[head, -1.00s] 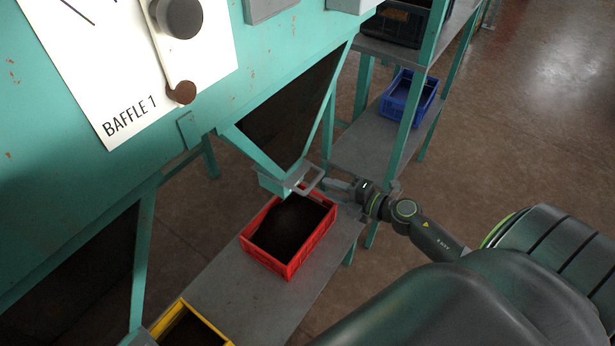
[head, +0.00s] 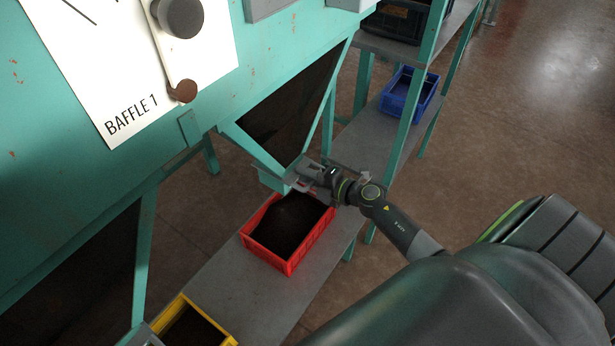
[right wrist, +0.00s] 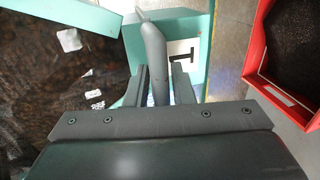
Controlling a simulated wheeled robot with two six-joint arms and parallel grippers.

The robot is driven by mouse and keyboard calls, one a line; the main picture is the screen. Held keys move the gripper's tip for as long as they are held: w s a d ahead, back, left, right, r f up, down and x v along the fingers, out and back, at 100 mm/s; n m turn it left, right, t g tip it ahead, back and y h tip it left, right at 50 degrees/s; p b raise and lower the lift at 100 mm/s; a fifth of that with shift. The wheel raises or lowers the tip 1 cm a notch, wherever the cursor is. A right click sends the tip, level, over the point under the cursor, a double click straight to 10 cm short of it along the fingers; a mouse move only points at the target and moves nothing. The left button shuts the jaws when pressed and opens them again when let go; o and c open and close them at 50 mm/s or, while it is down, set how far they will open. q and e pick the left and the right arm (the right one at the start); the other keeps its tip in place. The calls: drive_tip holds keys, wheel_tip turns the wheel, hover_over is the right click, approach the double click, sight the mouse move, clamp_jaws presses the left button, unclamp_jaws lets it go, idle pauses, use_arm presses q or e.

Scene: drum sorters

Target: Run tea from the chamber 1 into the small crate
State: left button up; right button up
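A red crate (head: 290,262) with dark loose contents, apparently tea, stands on the grey shelf under the chute (head: 272,180) of the teal machine. Its red wall also shows in the right wrist view (right wrist: 258,45). My right gripper (head: 308,184) is at the chute's mouth, above the crate's far edge. In the right wrist view its fingers (right wrist: 161,80) stand either side of a grey bar handle (right wrist: 154,55), with a narrow gap on the right. The handle's far part is hidden by the gripper in the head view. My left gripper is not in view.
A yellow crate (head: 165,318) stands on the near end of the grey shelf (head: 215,280). A blue crate (head: 400,108) and a dark crate (head: 385,22) are on the racks behind. A BAFFLE 1 panel (head: 110,60) with knobs is at upper left. Open floor lies to the right.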

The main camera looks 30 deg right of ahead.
drive_tip(key=shift+s+f, duration=0.1)
clamp_jaws()
drive_tip(key=shift+s+d+f, duration=0.1)
drive_tip(key=shift+s+d, duration=0.15)
drive_tip(key=shift+s, duration=0.4)
drive_tip(key=shift+s+d+f, duration=0.1)
drive_tip(key=shift+s+d, duration=0.15)
drive_tip(key=shift+s, duration=0.35)
drive_tip(key=shift+o, duration=2.1)
unclamp_jaws()
drive_tip(key=shift+w, duration=0.1)
drive_tip(key=shift+w+r, duration=0.1)
drive_tip(key=shift+r, duration=0.1)
drive_tip(key=b+v, duration=0.3)
drive_tip(key=v, duration=1.4)
